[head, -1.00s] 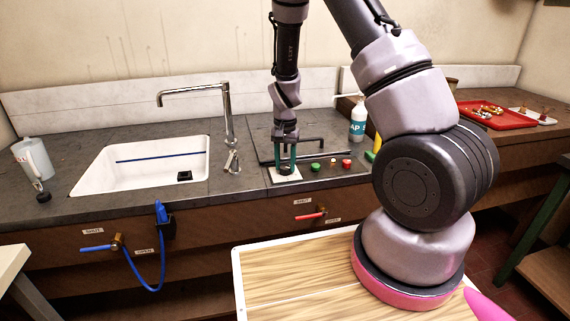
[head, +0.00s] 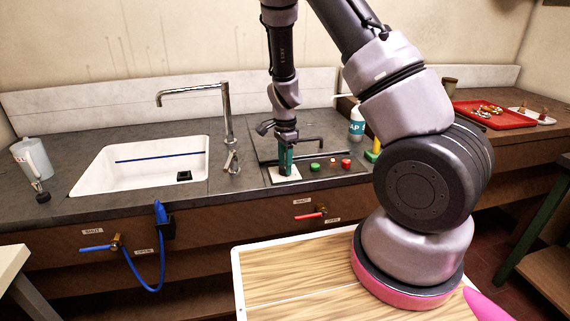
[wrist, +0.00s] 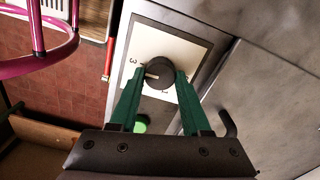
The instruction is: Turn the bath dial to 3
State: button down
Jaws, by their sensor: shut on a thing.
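The bath dial is a round black knob (wrist: 159,72) on a white plate (wrist: 188,50), set in the counter. In the wrist view a 3 shows left of the knob and a 1 below it. The knob's pale pointer mark faces left, a little below the 3; the left finger covers the scale there. My gripper (wrist: 164,70) has its green fingers on either side of the knob and is shut on it. In the head view my gripper (head: 286,168) points down over the white plate (head: 293,178), and the knob is mostly hidden.
A green button (head: 315,167) and a red button (head: 346,164) sit right of the dial. A dark bent bar (head: 312,142) stands close behind it. A soap bottle (head: 357,128) is further right. The sink (head: 95,180) and faucet (head: 228,120) are left.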

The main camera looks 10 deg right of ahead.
jog(key=shift+m, duration=0.4)
jog(key=shift+c, duration=1.9)
grip_release()
notch_tip(320, 180, up, 11)
jog(key=shift+f, duration=0.1)
